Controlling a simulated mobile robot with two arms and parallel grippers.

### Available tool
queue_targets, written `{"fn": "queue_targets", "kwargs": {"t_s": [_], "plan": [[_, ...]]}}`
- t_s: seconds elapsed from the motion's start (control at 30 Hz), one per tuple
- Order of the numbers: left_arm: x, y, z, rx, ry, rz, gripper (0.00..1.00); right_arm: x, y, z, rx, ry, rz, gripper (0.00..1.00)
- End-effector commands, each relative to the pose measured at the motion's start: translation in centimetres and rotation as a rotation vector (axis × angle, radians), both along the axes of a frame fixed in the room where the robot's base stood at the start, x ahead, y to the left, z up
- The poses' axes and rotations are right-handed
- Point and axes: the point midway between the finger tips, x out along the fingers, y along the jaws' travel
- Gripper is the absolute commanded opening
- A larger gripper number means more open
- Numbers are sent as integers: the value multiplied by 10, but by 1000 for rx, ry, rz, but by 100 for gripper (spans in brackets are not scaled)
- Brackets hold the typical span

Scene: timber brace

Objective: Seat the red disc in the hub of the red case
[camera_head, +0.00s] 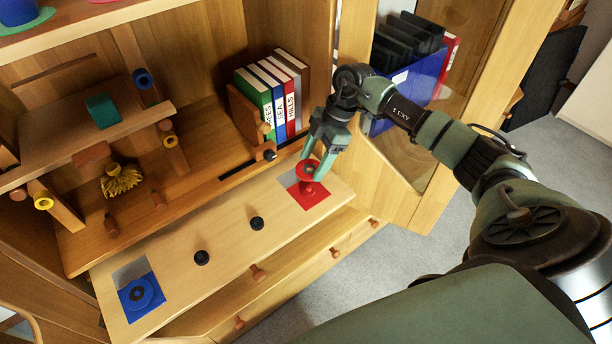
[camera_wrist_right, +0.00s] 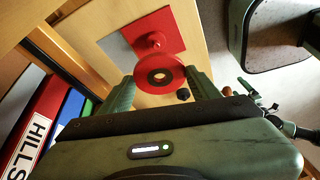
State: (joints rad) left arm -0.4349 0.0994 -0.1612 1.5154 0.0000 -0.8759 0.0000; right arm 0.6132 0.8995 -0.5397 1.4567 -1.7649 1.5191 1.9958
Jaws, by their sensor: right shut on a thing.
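The red disc (camera_head: 307,168), a ring with a dark centre hole, is held between the fingertips of my right gripper (camera_head: 314,164). In the right wrist view the disc (camera_wrist_right: 160,76) sits between the two fingers, its face toward the camera. The red case (camera_head: 318,199) lies open on the pull-out board, with a red square half and a grey half. Its hub, a raised red knob (camera_wrist_right: 155,40), shows just beyond the disc in the wrist view. The disc appears above the hub and apart from the case; the exact gap is hard to tell. My left gripper is out of view.
Two black knobs (camera_head: 201,257) stand between the cases. Books (camera_head: 278,95) stand behind my right gripper, and an open cabinet door (camera_head: 390,180) is to the right.

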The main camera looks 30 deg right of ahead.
Motion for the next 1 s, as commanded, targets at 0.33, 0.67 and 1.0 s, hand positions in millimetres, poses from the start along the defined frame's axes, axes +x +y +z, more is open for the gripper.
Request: {"fn": "queue_targets", "kwargs": {"t_s": [0.33, 0.67, 1.0], "plan": [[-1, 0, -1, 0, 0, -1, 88, 0, 1, 1, 0, 0, -1, 24], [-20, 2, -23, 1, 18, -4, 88, 0, 1, 2, 1, 1, -2, 24], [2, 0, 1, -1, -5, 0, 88, 0, 1, -25, 2, -1, -1, 24]]}}
